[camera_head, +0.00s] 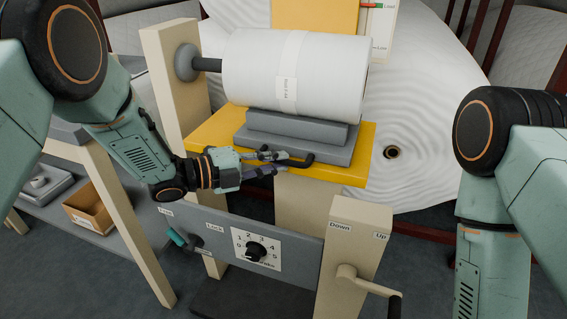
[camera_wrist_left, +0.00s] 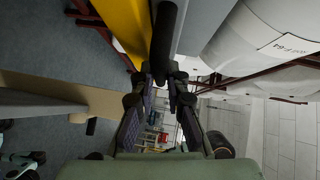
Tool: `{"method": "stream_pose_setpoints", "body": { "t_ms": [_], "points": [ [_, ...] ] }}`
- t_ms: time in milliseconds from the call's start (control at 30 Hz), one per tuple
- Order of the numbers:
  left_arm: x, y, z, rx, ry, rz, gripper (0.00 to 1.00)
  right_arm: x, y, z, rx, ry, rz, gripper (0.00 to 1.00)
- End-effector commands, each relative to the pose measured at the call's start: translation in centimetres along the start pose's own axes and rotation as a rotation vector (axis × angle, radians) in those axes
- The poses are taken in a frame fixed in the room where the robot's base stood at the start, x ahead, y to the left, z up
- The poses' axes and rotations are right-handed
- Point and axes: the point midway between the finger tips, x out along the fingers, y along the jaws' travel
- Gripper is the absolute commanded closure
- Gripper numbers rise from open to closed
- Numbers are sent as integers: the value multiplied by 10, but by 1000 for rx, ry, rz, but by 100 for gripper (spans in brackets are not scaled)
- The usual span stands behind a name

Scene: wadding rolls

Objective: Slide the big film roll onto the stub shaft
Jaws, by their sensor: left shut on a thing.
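The big film roll (camera_head: 300,72) is white with a labelled band and lies on a grey cradle (camera_head: 295,145) on a yellow platform (camera_head: 210,132). It also shows in the left wrist view (camera_wrist_left: 225,40). The dark stub shaft (camera_head: 207,64) sticks out from a grey flange (camera_head: 185,62) on a beige post. It reaches the roll's left end; I cannot tell whether it is inside the core. My left gripper (camera_head: 274,162) is shut on the black handle (camera_head: 302,161) at the cradle's front. The left wrist view shows the handle (camera_wrist_left: 167,35) between the fingertips (camera_wrist_left: 160,80). My right gripper is out of view.
Below the platform is a grey panel with a numbered dial (camera_head: 257,254) and a teal lever (camera_head: 177,237). A crank (camera_head: 368,281) is on the right post marked Down and Up. A cardboard box (camera_head: 90,208) sits on a left shelf. Huge white rolls stand behind.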

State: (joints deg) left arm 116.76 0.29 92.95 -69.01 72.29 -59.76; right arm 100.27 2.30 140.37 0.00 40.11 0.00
Motion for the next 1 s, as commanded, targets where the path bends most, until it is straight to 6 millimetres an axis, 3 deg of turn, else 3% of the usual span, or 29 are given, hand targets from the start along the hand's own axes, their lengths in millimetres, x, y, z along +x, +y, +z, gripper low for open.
{"method": "stream_pose_setpoints", "body": {
  "t_ms": [533, 1000],
  "points": [
    [-67, 0, 68, -2, -8, -3, 100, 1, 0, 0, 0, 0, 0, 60],
    [-80, 1, 80, -4, -7, -1, 100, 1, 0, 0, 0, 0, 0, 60]
  ]
}}
